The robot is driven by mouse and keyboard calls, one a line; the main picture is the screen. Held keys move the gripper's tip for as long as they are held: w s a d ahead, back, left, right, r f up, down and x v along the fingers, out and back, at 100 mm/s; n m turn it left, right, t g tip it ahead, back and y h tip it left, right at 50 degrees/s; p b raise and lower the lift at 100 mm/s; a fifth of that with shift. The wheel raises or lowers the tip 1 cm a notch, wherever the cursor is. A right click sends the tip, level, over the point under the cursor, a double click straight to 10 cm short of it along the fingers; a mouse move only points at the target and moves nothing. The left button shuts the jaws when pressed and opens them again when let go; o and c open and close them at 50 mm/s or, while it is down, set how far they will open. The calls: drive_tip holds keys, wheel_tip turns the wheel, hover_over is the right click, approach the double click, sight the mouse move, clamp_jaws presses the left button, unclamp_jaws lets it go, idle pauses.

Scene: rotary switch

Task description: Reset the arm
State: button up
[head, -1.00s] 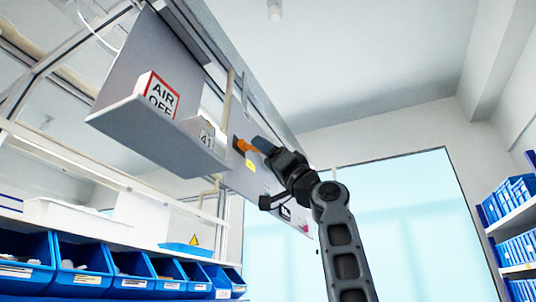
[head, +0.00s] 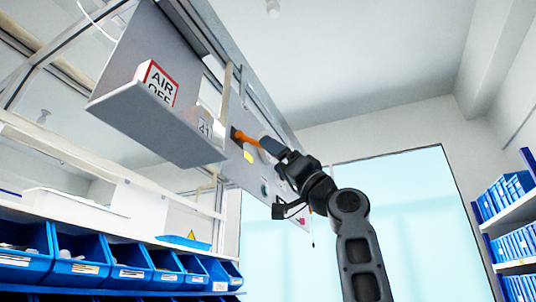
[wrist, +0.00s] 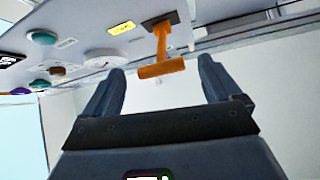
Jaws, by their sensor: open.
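My gripper (wrist: 165,88) is open, its two fingers spread and empty in the wrist view. In the head view my gripper (head: 268,146) is close to the grey panel, at the upper middle. An orange T-shaped handle (wrist: 162,68) stands out from a dark plate on the panel (wrist: 95,18). Its crossbar lies between and just beyond my fingertips, apart from both. In the head view the orange handle (head: 246,138) shows beside my fingers, its far end partly hidden by them.
Several coloured buttons, including a green one (wrist: 43,37), sit on the panel left of the handle. A grey shelf (head: 160,130) with an AIR OFF sign (head: 160,82) juts out nearby. Blue bins (head: 75,262) line the lower left. The window side is clear.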

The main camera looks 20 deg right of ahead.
drive_tip(key=shift+v, duration=1)
